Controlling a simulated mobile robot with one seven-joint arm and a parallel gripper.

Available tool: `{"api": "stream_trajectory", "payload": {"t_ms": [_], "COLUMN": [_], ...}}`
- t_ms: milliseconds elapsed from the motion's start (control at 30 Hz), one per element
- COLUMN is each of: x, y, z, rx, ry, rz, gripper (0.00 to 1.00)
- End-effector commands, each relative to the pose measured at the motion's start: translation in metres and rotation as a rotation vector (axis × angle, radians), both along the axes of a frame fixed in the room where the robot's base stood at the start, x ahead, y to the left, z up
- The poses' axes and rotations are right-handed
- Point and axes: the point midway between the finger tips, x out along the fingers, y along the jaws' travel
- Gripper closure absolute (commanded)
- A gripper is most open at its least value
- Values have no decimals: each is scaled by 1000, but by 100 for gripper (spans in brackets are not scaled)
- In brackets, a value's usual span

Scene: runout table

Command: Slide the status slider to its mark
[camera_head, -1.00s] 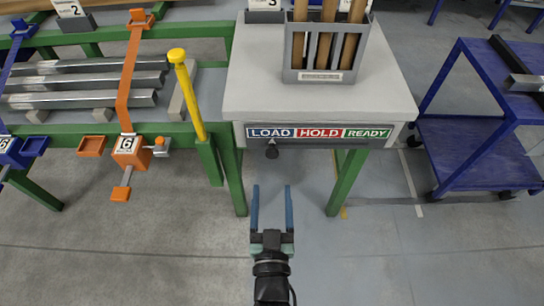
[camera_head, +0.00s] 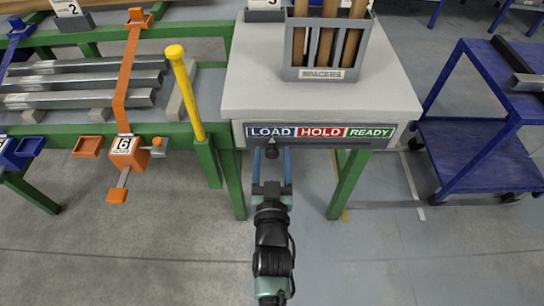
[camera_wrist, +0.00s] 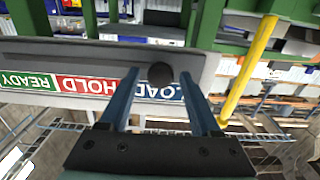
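The status strip (camera_head: 320,132) on the grey table's front edge reads LOAD, HOLD and READY from left to right. The slider's dark round knob (camera_head: 271,152) hangs just below the LOAD part. My gripper (camera_head: 271,156) has its two blue fingers up at the strip, one on each side of the knob. In the wrist view the knob (camera_wrist: 160,74) sits between the open fingers (camera_wrist: 160,85), with gaps on both sides. The strip (camera_wrist: 70,88) shows upside down there. No separate mark shows clearly.
A grey holder of brown spacers (camera_head: 325,45) stands on the grey tabletop (camera_head: 270,95). A yellow post (camera_head: 185,90) and a green frame with metal bars are at the left. A blue cart (camera_head: 475,150) is at the right. The floor below is open.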

Motion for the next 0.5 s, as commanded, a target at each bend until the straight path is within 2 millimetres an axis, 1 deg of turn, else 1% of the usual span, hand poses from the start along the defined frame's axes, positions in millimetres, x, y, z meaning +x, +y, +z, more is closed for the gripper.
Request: {"api": "stream_trajectory", "payload": {"t_ms": [33,167,200,267,300,333,500], "x": [0,0,0,0,0,0,0], "y": [0,0,0,0,0,0,0], "z": [0,0,0,0,0,0,0], "rx": [0,0,0,0,0,0,0], "ry": [0,0,0,0,0,0,0], "rz": [0,0,0,0,0,0,0], "gripper": [47,70,77,88,95,100,100]}}
